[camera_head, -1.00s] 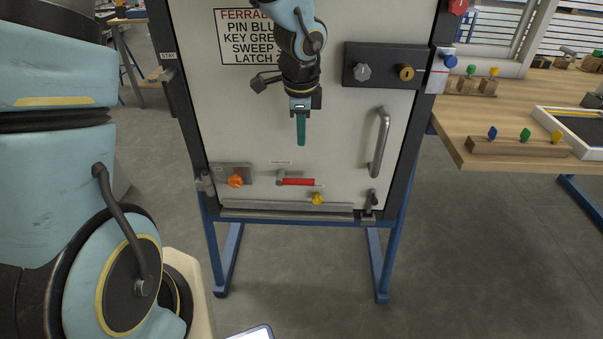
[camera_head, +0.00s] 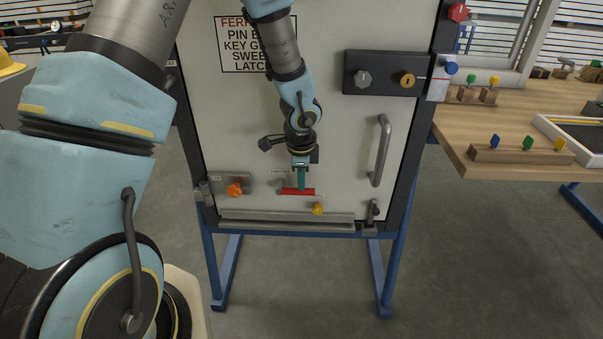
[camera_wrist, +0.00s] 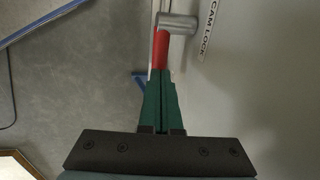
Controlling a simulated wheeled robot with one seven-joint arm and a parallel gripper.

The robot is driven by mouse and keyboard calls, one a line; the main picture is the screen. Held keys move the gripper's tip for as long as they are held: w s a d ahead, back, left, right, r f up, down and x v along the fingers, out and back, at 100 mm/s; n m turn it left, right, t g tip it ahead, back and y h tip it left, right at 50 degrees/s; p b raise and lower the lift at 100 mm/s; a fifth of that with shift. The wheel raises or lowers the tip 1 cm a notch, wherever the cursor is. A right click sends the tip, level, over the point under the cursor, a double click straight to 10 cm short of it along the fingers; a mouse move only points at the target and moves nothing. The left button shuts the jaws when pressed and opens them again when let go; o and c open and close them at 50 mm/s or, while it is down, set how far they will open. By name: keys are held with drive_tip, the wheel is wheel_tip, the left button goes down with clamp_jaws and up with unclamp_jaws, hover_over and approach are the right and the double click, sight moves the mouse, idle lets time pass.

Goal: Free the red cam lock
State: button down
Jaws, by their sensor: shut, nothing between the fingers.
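The red cam lock (camera_head: 306,191) is low on the pale door (camera_head: 345,140), its red handle lying level to the right of a grey metal pivot. It also shows in the wrist view as a red handle (camera_wrist: 160,47) on a grey cylinder (camera_wrist: 178,23), beside a "CAM LOCK" label. My gripper (camera_head: 301,188), with green fingers, is shut and empty; its tips in the wrist view (camera_wrist: 160,75) are at the red handle and overlap it in the picture. I cannot tell whether they touch it.
An orange knob (camera_head: 235,190) on a grey plate is left of the lock, and a yellow knob (camera_head: 318,208) is just below. A vertical door handle (camera_head: 381,150) and a dark plate with knobs (camera_head: 351,75) are to the right. A wooden bench (camera_head: 480,125) stands further right.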

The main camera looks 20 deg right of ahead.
sight(310, 193)
drive_tip(key=shift+d+f, duration=0.1)
drive_tip(key=shift+f, duration=0.15)
idle(0.3)
drive_tip(key=shift+s+d+f+t+y+b, duration=0.15)
drive_tip(key=shift+d+f+t+y+b, duration=0.15)
drive_tip(key=shift+f+y+b, duration=0.3)
drive_tip(key=shift+s+d+f+t+y+b, duration=0.15)
drive_tip(key=shift+f+t+y+b, duration=0.2)
drive_tip(key=shift+y+b, duration=0.4)
wheel_tip(310, 193, down, 3)
drive_tip(key=t+y, duration=0.1)
drive_tip(key=y, duration=0.1)
drive_tip(key=t+y+b, duration=0.1)
drive_tip(key=shift+d+r+m+y+b, duration=0.2)
drive_tip(key=shift+m+y+b, duration=0.1)
drive_tip(key=shift+m+y, duration=0.1)
drive_tip(key=shift+t+y, duration=0.35)
drive_tip(key=shift+y, duration=0.3)
drive_tip(key=shift+w+a+f+b, duration=0.1)
drive_tip(key=shift+a+f, duration=0.15)
drive_tip(key=shift+f, duration=0.4)
drive_tip(key=shift+w+a+f+b, duration=0.15)
drive_tip(key=shift+a+f, duration=0.15)
drive_tip(key=shift+f, duration=0.3)
drive_tip(key=shift+w+a+f+b, duration=0.1)
drive_tip(key=shift+a+f, duration=0.15)
drive_tip(key=shift+f, duration=0.4)
drive_tip(key=shift+a, duration=0.1)
